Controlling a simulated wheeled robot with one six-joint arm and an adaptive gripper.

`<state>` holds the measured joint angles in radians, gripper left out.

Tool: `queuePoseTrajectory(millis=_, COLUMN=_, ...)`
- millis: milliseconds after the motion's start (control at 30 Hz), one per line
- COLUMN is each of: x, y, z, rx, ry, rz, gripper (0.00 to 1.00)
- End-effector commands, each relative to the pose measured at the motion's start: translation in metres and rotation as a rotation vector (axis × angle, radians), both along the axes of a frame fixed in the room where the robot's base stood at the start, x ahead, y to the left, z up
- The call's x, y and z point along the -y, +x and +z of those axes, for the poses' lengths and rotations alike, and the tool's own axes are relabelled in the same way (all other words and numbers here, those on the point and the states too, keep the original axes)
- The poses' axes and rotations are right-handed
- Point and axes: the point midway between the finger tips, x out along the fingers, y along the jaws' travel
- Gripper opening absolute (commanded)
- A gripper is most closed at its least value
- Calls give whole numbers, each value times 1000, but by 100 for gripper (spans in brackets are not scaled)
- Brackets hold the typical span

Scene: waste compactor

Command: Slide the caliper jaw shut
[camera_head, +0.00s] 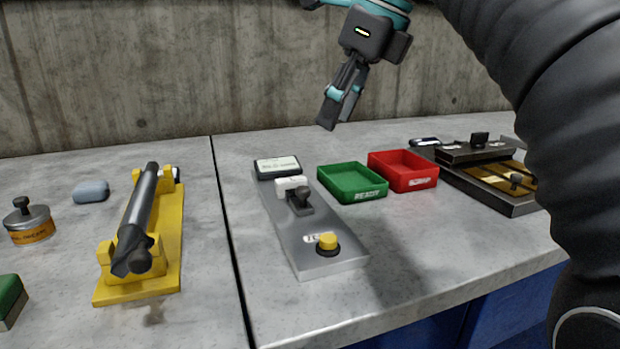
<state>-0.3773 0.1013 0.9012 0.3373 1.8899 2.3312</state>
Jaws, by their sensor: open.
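A flat grey metal fixture (308,246) lies on the bench in the middle and looks like the caliper. A white block (290,184) sits near its far end. A dark sliding piece with a round black knob (301,198) stands just in front of the block; whether they touch I cannot tell. A small display (278,167) is at the far end, and a yellow button (328,242) on a black base is at the near end. My gripper (337,116) hangs open and empty above and behind the fixture, pointing down, apart from everything.
A green tray (353,197) and a red tray (433,184) stand right of the fixture. A dark frame with brass parts (452,176) is farther right. A yellow stand (168,262) holding a dark shaft (139,219) and a tin (29,226) are left. A concrete wall (150,75) rises behind.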

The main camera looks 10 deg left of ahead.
Motion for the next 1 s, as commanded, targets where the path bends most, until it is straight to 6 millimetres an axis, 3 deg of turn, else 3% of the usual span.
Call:
queuePoseTrajectory(millis=600, x=-38, y=9, z=-102, rx=1, ry=0, rz=0, gripper=48)
queuePoseTrajectory(millis=1000, x=-46, y=12, z=-119, rx=3, ry=0, rz=-2, gripper=48)
